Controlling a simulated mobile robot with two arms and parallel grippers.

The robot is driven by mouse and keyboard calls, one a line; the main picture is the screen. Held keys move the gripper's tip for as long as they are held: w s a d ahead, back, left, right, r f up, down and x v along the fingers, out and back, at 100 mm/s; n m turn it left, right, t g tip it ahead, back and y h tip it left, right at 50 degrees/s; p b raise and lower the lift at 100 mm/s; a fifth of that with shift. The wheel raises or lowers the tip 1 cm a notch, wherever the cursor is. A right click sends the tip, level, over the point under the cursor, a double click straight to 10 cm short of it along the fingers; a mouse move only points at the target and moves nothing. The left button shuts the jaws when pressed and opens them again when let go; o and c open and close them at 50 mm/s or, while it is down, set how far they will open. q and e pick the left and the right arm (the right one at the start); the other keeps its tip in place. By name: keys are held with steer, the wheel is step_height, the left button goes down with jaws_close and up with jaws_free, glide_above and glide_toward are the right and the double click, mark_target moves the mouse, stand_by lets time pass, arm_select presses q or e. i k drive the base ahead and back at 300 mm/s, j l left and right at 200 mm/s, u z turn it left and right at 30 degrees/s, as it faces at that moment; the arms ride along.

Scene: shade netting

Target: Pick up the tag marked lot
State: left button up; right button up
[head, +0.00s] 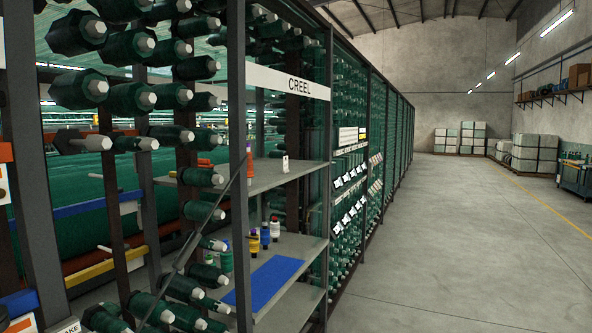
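No tag with a readable "lot" mark shows in the head view. A small white upright piece (285,164) stands on the upper grey shelf (258,177) of the creel rack; it has a dark mark too small to read. Several white cards (349,179) sit in tilted rows on the rack further along; their print is also too small to read. Neither of my grippers is in view.
The rack, with a "CREEL" sign (287,83), holds many green spools on the left. The lower shelf (300,247) carries a blue mat (264,281) and several small bottles (265,236). Open concrete floor (450,250) lies to the right. Wrapped stacks (535,153) stand far back.

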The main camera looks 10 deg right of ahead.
mark_target(286, 170)
steer(key=i+l, duration=0.1)
steer(key=l, duration=0.3)
steer(key=i+l, duration=0.1)
steer(key=l, duration=0.3)
steer(key=i+l, duration=0.1)
steer(key=l, duration=0.3)
steer(key=i+l, duration=0.1)
steer(key=l, duration=0.3)
steer(key=i+l+u, duration=0.1)
steer(key=l, duration=0.3)
